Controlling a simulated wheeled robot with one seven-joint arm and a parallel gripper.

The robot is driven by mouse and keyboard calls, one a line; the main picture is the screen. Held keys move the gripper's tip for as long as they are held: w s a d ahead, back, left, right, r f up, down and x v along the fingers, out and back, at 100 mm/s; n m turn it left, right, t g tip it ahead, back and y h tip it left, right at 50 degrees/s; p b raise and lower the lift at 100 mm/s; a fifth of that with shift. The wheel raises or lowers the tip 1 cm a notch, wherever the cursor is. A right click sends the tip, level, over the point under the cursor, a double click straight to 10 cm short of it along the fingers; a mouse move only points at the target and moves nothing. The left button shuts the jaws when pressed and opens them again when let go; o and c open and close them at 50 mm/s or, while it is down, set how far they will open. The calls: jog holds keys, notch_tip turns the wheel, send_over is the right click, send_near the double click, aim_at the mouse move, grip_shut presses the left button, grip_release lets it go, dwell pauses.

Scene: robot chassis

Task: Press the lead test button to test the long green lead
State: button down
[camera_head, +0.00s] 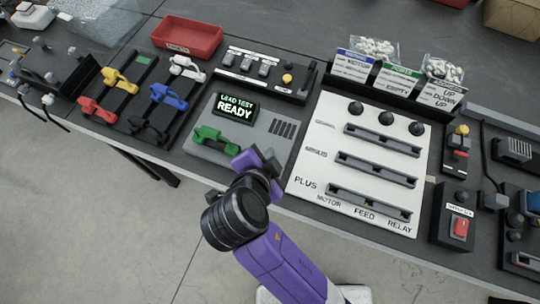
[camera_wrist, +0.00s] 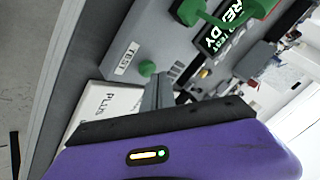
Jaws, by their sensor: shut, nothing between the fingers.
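The grey lead tester (camera_head: 262,133) lies on the bench, and its screen (camera_head: 235,107) reads "LEAD TEST READY". The green lead (camera_head: 214,138) lies across the tester's front left, below the screen. It also shows at the top of the wrist view (camera_wrist: 192,12). A round green button (camera_wrist: 147,68) sits beside a "TEST" label (camera_wrist: 126,57) in the wrist view; my gripper hides it in the head view. My gripper (camera_head: 268,160) is shut and empty over the tester's front right. In the wrist view its fingertips (camera_wrist: 156,90) are close to the button; I cannot tell whether they touch.
A white slotted panel (camera_head: 350,165) lies right of the tester. Red, yellow, blue, white and black leads are on racks (camera_head: 128,105) to the left. A red bin (camera_head: 187,38) and a switch unit (camera_head: 265,70) stand behind. The bench's front edge runs below my gripper.

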jog(key=shift+f+b, duration=0.35)
jog(key=shift+f, duration=0.1)
dwell(0.6)
jog(key=shift+r, duration=0.1)
jog(key=shift+r+p, duration=0.75)
jog(key=shift+r, duration=0.05)
jog(key=shift+r, duration=0.15)
notch_tip(320, 180, up, 5)
jog(key=p, duration=0.4)
dwell(0.9)
